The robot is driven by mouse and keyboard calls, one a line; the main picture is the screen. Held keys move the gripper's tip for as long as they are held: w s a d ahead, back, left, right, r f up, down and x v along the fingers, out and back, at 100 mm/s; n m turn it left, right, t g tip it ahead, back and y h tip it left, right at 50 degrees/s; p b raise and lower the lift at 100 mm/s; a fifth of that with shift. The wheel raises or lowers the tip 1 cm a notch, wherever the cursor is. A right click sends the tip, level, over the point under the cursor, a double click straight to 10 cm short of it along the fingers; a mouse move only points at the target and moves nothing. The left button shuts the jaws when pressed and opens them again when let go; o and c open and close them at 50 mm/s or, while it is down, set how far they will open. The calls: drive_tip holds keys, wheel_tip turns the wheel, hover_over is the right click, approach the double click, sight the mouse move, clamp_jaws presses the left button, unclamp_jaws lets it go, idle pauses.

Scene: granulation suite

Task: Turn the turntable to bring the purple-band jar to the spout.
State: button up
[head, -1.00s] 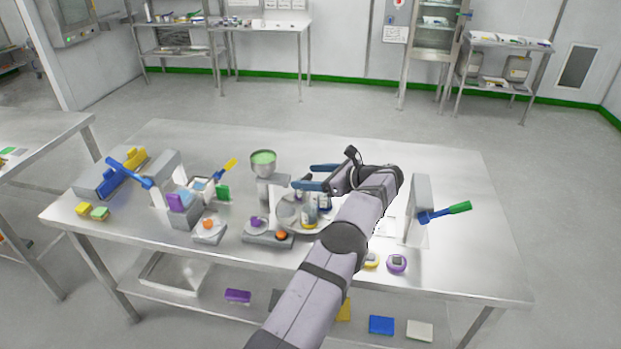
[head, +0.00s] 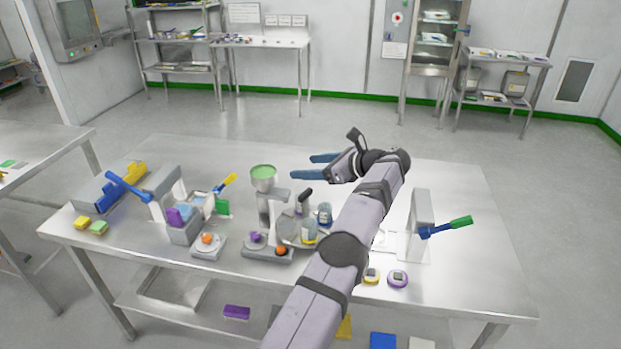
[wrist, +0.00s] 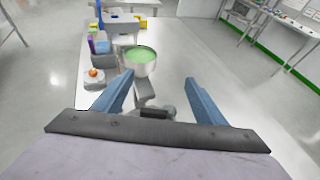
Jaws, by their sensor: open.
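The turntable (head: 284,232) is a round grey plate near the front middle of the table. On it stand a jar with a blue band (head: 325,214) and a jar with a yellow band (head: 308,231). A dark upright handle (head: 305,198) rises at the turntable. The hopper with green contents (head: 263,178), on a grey post, stands just behind and left of it; its spout is not clear. My gripper (head: 302,166) is open and empty, above and behind the turntable; its blue fingers (wrist: 158,78) show apart in the wrist view.
Left are an orange-button box (head: 208,246) and a blue-lever press (head: 160,185). A stand with a green-tipped lever (head: 421,215) is at right. The table's back is clear.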

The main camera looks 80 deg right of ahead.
drive_tip(key=shift+r, duration=0.6)
